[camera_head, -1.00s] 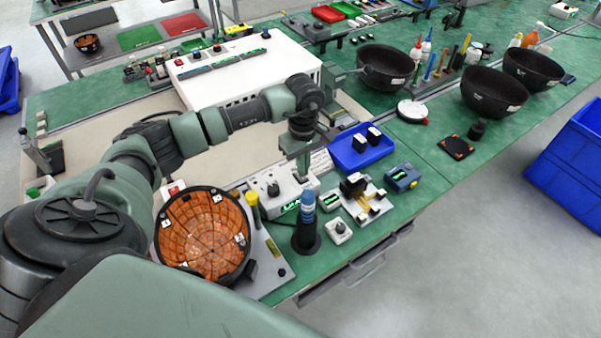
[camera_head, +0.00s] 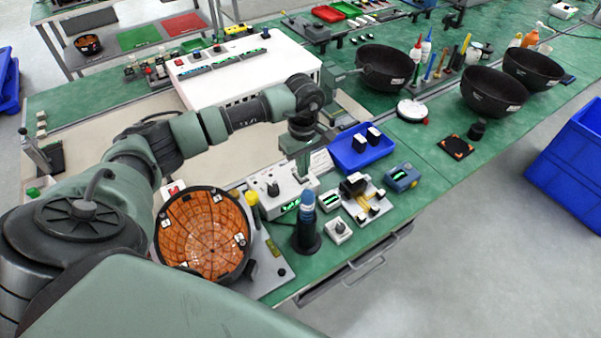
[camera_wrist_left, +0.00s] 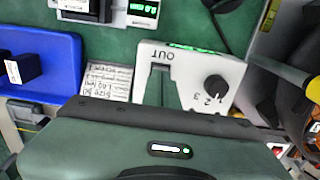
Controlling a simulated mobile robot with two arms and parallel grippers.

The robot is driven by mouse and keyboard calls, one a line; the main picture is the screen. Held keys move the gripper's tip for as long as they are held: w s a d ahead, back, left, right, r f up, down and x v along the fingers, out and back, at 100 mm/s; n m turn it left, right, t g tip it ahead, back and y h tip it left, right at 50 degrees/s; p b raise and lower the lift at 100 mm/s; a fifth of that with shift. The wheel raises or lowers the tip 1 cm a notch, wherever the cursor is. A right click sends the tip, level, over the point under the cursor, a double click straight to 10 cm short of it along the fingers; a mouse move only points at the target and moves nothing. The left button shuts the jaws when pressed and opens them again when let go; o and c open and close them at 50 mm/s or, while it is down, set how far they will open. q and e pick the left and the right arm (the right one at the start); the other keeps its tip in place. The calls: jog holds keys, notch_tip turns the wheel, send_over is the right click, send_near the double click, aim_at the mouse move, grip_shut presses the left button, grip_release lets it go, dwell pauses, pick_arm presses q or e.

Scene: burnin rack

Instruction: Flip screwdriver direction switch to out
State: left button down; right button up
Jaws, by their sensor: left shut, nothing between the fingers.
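The white control box (camera_head: 283,190) stands on the green bench in the head view, with a dark knob on top and a lit green display on its front. In the left wrist view the box (camera_wrist_left: 228,68) shows the word OUT upside down, and its knob (camera_wrist_left: 215,86) beside the figures 1, 2, 3. My left gripper (camera_head: 302,176) is shut and empty over the box's right part; in the wrist view its fingertips (camera_wrist_left: 161,69) lie just below OUT. The direction switch cannot be made out; the fingers may hide it. Contact cannot be told. My right gripper is not in view.
A blue tray (camera_head: 373,160) with two dark blocks lies right of the gripper. An upright blue-topped tool (camera_head: 307,205) in a dark stand is in front of the box. A round orange-lined bowl (camera_head: 203,235) is to its left. Small devices crowd the front edge.

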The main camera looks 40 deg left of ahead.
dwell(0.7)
pick_arm(q)
jog(key=shift+f+b, duration=0.65)
jog(key=shift+f, duration=0.05)
jog(key=shift+s+f+b, duration=0.1)
jog(key=shift+f+b, duration=0.25)
jog(key=shift+r, duration=0.15)
jog(key=shift+r+p, duration=0.65)
jog(key=shift+r, duration=0.2)
jog(key=shift+r+p, duration=1.2)
jog(key=shift+r, duration=1.35)
